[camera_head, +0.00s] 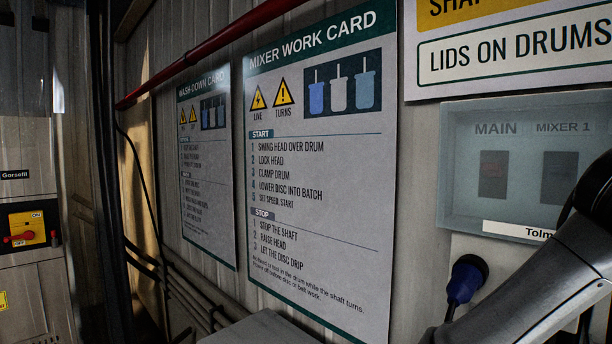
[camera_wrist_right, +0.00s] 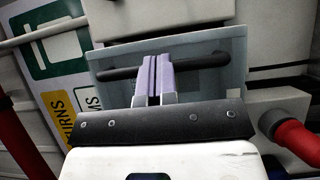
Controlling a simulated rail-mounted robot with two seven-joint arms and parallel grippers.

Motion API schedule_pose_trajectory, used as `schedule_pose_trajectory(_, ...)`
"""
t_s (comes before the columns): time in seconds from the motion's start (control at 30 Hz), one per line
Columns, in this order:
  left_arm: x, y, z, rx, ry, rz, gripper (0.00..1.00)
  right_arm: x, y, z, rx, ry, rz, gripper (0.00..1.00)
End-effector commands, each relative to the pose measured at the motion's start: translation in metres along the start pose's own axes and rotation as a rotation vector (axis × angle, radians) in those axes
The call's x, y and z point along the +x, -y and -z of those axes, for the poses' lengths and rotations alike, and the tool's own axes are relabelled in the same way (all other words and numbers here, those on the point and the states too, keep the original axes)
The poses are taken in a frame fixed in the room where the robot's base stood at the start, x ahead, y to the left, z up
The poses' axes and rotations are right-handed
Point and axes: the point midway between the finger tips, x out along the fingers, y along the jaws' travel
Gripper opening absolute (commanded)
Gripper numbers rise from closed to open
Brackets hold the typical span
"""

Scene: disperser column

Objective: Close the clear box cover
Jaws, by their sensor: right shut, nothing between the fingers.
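The clear box cover (camera_head: 462,160) is a pale, see-through panel on the wall at the right of the head view. The dim MAIN switch (camera_head: 493,174) and MIXER 1 switch (camera_head: 559,177) show through it. I cannot tell whether its edge is flush with the box. My right arm crosses its lower right part, and the fingers are not visible there. In the right wrist view, the shut lilac fingers of my right gripper (camera_wrist_right: 155,66) are in front of the cover (camera_wrist_right: 214,56), with nothing between them. Contact is unclear. My left gripper is not in view.
A blue plug (camera_head: 466,280) hangs below the cover, near my right arm. A red connector (camera_wrist_right: 298,142) sits at the right of the wrist view. The mixer work card (camera_head: 330,190) and a red pipe (camera_head: 215,45) are on the wall to the left.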

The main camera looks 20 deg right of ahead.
Motion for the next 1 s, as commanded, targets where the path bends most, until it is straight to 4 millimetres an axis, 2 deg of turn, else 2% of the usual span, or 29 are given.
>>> schedule_pose_trajectory(0.03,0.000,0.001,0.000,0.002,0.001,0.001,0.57,0.006,0.004,0.004,-0.008,-0.004,0.013,0.00)
schedule_pose_trajectory(0.17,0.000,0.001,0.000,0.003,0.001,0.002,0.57,0.006,0.004,0.004,-0.008,-0.005,0.012,0.00)
schedule_pose_trajectory(0.33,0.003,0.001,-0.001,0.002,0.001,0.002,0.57,-0.003,0.005,0.002,-0.009,-0.003,0.012,0.00)
schedule_pose_trajectory(0.53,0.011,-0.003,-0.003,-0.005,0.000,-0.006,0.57,-0.034,0.004,-0.009,-0.004,0.006,0.004,0.00)
schedule_pose_trajectory(0.8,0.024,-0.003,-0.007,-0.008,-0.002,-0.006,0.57,-0.073,0.004,-0.049,0.002,0.008,0.005,0.00)
schedule_pose_trajectory(1.0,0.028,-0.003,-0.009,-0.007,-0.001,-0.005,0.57,-0.093,0.002,-0.069,-0.001,0.009,0.004,0.00)
